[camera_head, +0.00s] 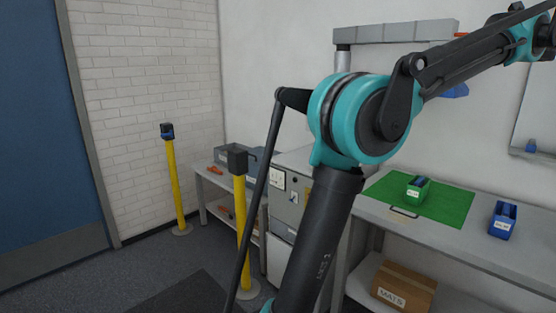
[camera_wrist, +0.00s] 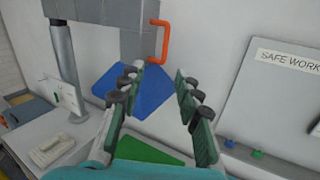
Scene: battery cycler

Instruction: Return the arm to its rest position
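My arm rises through the middle of the head view and bends at a large teal joint. Its upper link reaches to the top right, where the picture edge cuts it off, so my gripper does not show clearly there. In the wrist view my gripper (camera_wrist: 162,78) has its two green-padded fingers apart with nothing between them. It is raised, with the white wall and a blue panel (camera_wrist: 136,92) in front of it. An orange handle (camera_wrist: 165,41) on a grey fixture is just beyond the fingertips.
The workbench (camera_head: 461,235) carries a green mat (camera_head: 447,204), a green holder (camera_head: 417,189) and a blue holder (camera_head: 502,219). A cardboard box (camera_head: 404,287) is on the lower shelf. Yellow posts (camera_head: 175,188) stand at the left. A whiteboard (camera_wrist: 279,98) hangs at the right.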

